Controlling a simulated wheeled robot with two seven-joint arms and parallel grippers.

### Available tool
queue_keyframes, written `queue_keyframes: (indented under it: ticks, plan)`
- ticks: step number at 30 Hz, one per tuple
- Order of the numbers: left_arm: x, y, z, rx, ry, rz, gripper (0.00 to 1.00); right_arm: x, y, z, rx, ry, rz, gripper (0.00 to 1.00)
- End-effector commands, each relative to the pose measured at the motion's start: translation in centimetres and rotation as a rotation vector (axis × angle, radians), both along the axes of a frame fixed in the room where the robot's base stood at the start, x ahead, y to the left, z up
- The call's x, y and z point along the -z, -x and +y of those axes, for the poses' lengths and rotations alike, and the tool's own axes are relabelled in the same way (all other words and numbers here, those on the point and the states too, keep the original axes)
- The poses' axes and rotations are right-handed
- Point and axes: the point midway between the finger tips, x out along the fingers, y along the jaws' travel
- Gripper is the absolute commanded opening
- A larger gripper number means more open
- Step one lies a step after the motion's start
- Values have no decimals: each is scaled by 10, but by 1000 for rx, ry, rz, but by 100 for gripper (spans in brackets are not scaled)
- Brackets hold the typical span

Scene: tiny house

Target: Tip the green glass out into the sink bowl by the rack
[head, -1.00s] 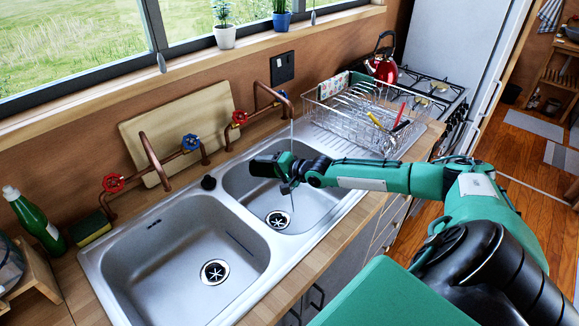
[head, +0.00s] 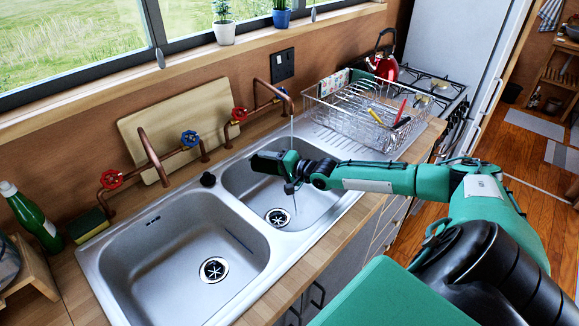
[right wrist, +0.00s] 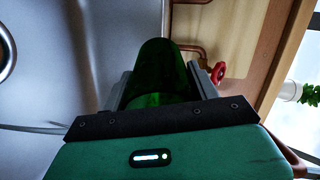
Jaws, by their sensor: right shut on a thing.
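The green glass (right wrist: 162,65) shows dark green between the two grey fingers of my right gripper (right wrist: 160,88) in the right wrist view. The gripper is shut on it. In the head view, my right gripper (head: 264,161) is over the sink bowl by the rack (head: 322,206), near its left, back part. The glass is hidden or too dark to make out there, so I cannot tell its tilt or contents. The wire dish rack (head: 345,115) stands right of that bowl. My left gripper is not in view.
A thin stream of water falls from the copper tap (head: 283,92) beside my gripper. A second bowl (head: 180,270) lies to the left. A green bottle (head: 32,215) and sponge (head: 88,226) stand far left. A wooden board (head: 178,130) leans behind the taps.

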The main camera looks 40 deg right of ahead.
Motion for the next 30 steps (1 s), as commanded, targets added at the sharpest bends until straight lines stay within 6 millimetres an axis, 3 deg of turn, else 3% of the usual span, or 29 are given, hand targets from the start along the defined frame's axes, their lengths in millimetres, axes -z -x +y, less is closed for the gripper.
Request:
queue_keyframes:
  ticks: [30]
  plan:
    - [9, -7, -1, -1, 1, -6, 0, -12, 7, -3, 0, -49, -114, 31]
